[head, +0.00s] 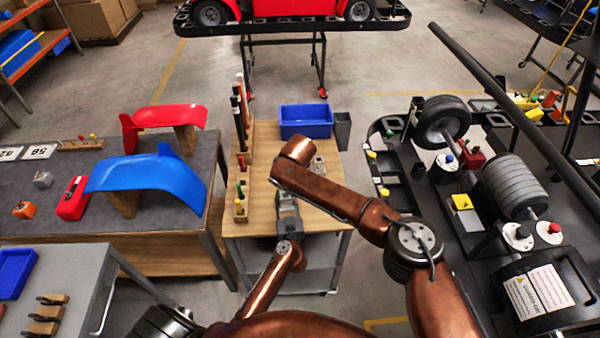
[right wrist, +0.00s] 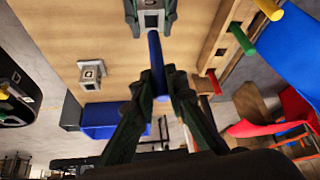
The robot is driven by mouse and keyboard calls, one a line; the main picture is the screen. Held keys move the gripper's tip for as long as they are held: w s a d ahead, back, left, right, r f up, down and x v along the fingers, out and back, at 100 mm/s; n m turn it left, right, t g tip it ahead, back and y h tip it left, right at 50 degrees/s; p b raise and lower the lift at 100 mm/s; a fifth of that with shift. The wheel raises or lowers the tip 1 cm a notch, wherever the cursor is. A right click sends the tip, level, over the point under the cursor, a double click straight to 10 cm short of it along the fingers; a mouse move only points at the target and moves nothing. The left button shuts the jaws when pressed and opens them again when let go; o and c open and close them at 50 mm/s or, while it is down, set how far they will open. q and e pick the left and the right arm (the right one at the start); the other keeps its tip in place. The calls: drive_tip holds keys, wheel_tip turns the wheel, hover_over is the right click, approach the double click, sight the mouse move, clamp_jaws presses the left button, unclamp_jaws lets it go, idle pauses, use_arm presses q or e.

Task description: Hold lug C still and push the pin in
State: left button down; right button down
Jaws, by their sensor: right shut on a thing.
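My right gripper (right wrist: 158,76) is shut on a blue pin (right wrist: 153,50) in the right wrist view. The pin's far end points at a grey lug (right wrist: 150,20) with a square face and meets its edge in this view; how far it is in cannot be told. My left gripper (head: 288,204) is at the wooden bench top in the head view, its fingers either side of this lug. The lug's letter is not readable. A second grey lug (right wrist: 92,73) with a dark hole stands apart on the bench; it also shows in the head view (head: 319,165). My right arm hides the right gripper in the head view.
The wooden bench (head: 255,225) has a blue bin (head: 306,121) at its far end and a rack of coloured pins (head: 240,207) along its left edge. A black cup (head: 342,130) stands by the bin. A kart chassis with weights (head: 512,185) is to the right.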

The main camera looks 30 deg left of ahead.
drive_tip(key=shift+f, duration=0.1)
idle(0.4)
use_arm(q)
drive_tip(key=shift+f, duration=0.1)
use_arm(e)
drive_tip(key=shift+f, duration=3.6)
drive_tip(key=c, duration=1.8)
unclamp_jaws()
drive_tip(key=shift+c, duration=0.2)
drive_tip(key=v, duration=1.2)
